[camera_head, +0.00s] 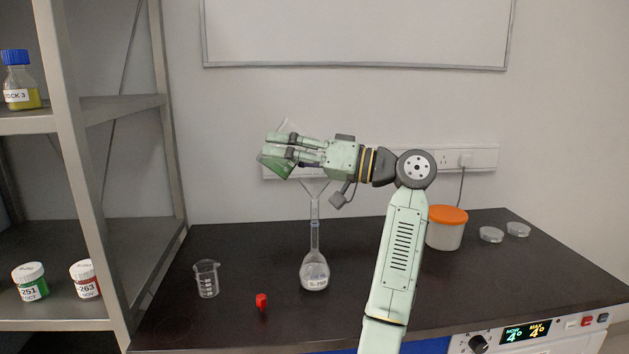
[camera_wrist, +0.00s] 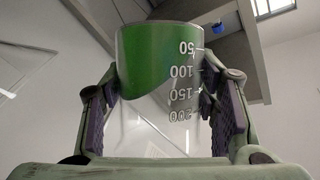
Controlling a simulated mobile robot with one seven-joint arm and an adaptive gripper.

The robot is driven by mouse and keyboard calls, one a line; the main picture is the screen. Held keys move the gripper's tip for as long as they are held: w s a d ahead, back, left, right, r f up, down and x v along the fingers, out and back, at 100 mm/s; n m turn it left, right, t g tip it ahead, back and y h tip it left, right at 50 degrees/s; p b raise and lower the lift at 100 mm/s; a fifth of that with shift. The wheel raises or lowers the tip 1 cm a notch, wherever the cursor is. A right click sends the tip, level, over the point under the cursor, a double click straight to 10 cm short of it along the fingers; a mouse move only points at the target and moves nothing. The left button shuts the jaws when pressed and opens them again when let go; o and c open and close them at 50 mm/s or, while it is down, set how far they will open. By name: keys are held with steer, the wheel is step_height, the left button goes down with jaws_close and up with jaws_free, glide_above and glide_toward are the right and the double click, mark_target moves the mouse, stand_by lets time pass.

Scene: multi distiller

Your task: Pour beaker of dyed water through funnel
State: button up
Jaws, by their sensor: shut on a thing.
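My gripper (camera_head: 283,151) is shut on a clear beaker of green liquid (camera_head: 274,164) and holds it in the air, tilted. In the wrist view the beaker (camera_wrist: 160,62) sits between both fingers, its scale marks upside down. The green liquid lies toward the end with the 50 mark, with a slanted surface. A clear funnel (camera_head: 314,187) stands in the neck of a round-bottomed, labelled flask (camera_head: 315,272) on the bench, below and right of the beaker. The flask shows no green. I see no stream of liquid.
An empty beaker (camera_head: 206,281) and a small red stopper-like piece (camera_head: 261,301) stand on the dark bench (camera_head: 235,245) left of the flask. An orange-lidded tub (camera_head: 446,231) and clear dishes (camera_head: 491,235) stand at right. A metal shelf (camera_head: 90,205) borders the left.

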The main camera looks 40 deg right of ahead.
mark_target(281, 127)
steer(key=shift+r+m+t+b, duration=0.3)
steer(key=shift+r+m+t, duration=0.1)
steer(key=shift+m+t, duration=0.15)
steer(key=shift+d+r+m+t+b, duration=0.1)
steer(key=shift+r+m+t+b, duration=0.75)
steer(key=shift+m, duration=0.5)
stand_by(0.4)
steer(key=shift+d+f+m+t+b, duration=0.15)
steer(key=shift+f+m+t+b, duration=0.25)
steer(key=shift+m+t+b, duration=0.5)
stand_by(0.6)
steer(key=shift+d+r+m+t+h+p, duration=0.2)
steer(key=shift+r+m+t+h, duration=0.15)
steer(key=shift+m+t, duration=0.55)
steer(key=shift+d+r+m+t+h+p, duration=0.2)
steer(key=shift+r+m+t, duration=0.25)
steer(key=shift+m, duration=0.85)
stand_by(2.0)
